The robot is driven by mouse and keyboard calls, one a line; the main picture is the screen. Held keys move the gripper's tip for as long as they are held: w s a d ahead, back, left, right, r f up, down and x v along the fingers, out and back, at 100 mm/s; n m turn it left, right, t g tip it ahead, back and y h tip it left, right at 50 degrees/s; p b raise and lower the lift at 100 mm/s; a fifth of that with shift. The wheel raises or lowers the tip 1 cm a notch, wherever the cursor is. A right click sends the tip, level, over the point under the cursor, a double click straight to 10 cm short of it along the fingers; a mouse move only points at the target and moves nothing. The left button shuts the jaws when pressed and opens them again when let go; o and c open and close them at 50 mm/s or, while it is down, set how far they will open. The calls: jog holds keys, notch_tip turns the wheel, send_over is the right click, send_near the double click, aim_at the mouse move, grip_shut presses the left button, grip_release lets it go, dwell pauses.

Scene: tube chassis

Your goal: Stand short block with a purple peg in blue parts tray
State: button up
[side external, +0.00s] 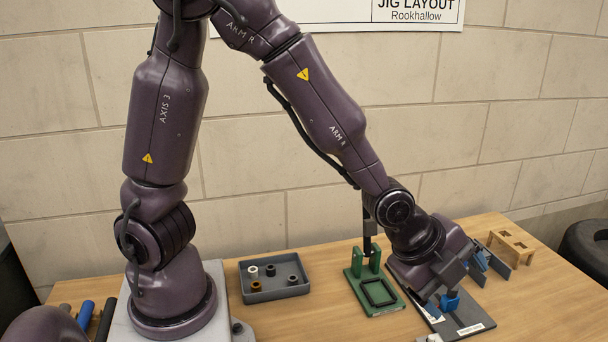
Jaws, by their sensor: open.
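My gripper (441,299) is at the right of the table, pointing down over a dark plate (473,325). It is open, with a blue piece (450,303) at its fingers; I cannot tell whether they touch it. A blue-grey tray (277,295) lies at the middle left, well away from my gripper. Several small round pieces stand in it, among them a white one (253,272), a brown one (256,286) and dark ones. I cannot make out a short block with a purple peg; the gripper and wrist hide part of the plate.
A green fixture (382,308) with uprights stands between the tray and my gripper. Behind the gripper are a grey panel (499,263), blue parts (481,260) and a wooden block with holes (513,244). Blue and black tubes (85,314) lie far left. Table between tray and fixture is clear.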

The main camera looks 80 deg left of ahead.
jog(key=s+a+r+n+g, duration=0.1)
jog(key=s+a+r+n, duration=0.4)
jog(key=s+r+n, duration=0.2)
jog(key=s+a+r+n+g+y, duration=0.1)
jog(key=s+a+r+n, duration=0.5)
jog(key=s+n, duration=0.4)
jog(key=shift+s+a+r, duration=0.3)
jog(key=shift+s+r, duration=0.2)
jog(key=shift+s, duration=0.2)
